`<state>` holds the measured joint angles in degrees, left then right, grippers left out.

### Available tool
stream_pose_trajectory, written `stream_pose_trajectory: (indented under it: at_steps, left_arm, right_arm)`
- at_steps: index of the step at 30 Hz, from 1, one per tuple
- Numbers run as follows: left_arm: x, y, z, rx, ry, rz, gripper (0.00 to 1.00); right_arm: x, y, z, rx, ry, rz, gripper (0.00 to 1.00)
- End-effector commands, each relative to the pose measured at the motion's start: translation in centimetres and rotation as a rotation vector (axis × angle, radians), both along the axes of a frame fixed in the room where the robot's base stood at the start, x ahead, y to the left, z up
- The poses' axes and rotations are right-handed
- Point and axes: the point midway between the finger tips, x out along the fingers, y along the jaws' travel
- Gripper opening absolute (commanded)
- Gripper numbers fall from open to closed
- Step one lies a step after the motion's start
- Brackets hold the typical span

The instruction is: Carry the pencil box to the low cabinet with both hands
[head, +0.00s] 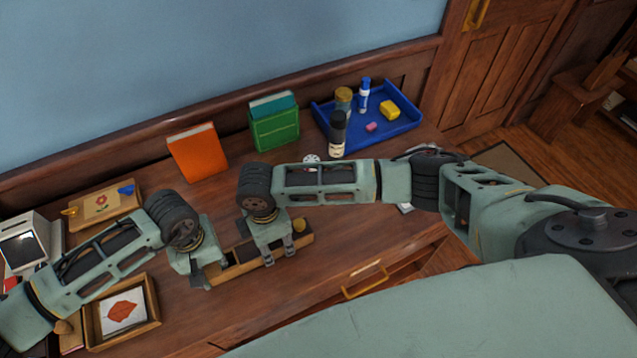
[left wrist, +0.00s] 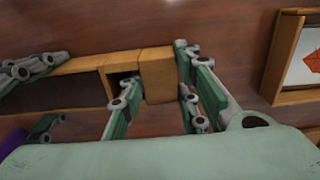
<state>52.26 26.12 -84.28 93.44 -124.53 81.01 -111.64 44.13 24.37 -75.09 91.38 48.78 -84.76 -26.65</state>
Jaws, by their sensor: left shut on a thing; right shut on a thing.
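The pencil box (head: 240,267) is a long, narrow open wooden box with compartments, at the front middle of the wooden desk top. My left gripper (head: 204,272) is shut on its left end. My right gripper (head: 278,254) is shut on it near its right end. In the left wrist view, the box's end block (left wrist: 158,75) sits between my left gripper's fingers (left wrist: 160,105), and my right gripper's fingers (left wrist: 35,95) show at the left. I cannot tell whether the box touches the desk. I cannot make out the low cabinet.
The desk (head: 200,325) also holds an orange book (head: 197,152), a green file holder (head: 275,130), a blue tray (head: 403,126) with small items, a dark bottle (head: 337,135) and a framed leaf picture (head: 153,312). A brass drawer handle (head: 364,284) juts from the front. Floor (head: 545,145) shows at the right.

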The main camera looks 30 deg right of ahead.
Motion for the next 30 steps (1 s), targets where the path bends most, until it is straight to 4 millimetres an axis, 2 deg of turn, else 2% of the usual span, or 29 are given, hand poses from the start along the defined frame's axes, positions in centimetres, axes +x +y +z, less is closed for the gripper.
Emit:
stream_pose_trajectory:
  at_steps: [3, 4, 10, 19, 22, 26, 30]
  left_arm:
    - [0.1, 0.1, -1.0, 0.003, -0.003, 0.002, 0.00]
    - [0.1, 0.1, -0.8, 0.003, -0.003, 0.003, 0.31]
    - [0.1, 0.1, -0.7, 0.002, -0.001, 0.001, 0.48]
    - [0.0, 0.0, -0.6, 0.000, -0.001, 0.000, 0.48]
    - [0.1, 0.0, 0.1, 0.000, -0.002, 0.001, 0.48]
    - [0.2, 0.1, 2.1, 0.000, -0.004, -0.001, 0.48]
    - [0.2, 0.0, 5.2, -0.001, -0.005, 0.000, 0.48]
  right_arm:
    - [-0.1, -0.1, -1.1, -0.003, 0.002, 0.001, 0.08]
    - [-0.1, -0.1, -0.8, -0.003, 0.002, 0.001, 0.45]
    - [-0.1, -0.1, -0.7, -0.002, 0.002, 0.000, 0.62]
    - [0.0, 0.0, -0.7, 0.000, 0.000, 0.000, 0.62]
    - [0.0, 0.0, -0.6, 0.000, 0.000, 0.000, 0.62]
    - [0.0, 0.0, -0.6, 0.000, 0.000, 0.000, 0.62]
    - [0.0, 0.0, -0.6, 0.000, 0.000, 0.000, 0.62]
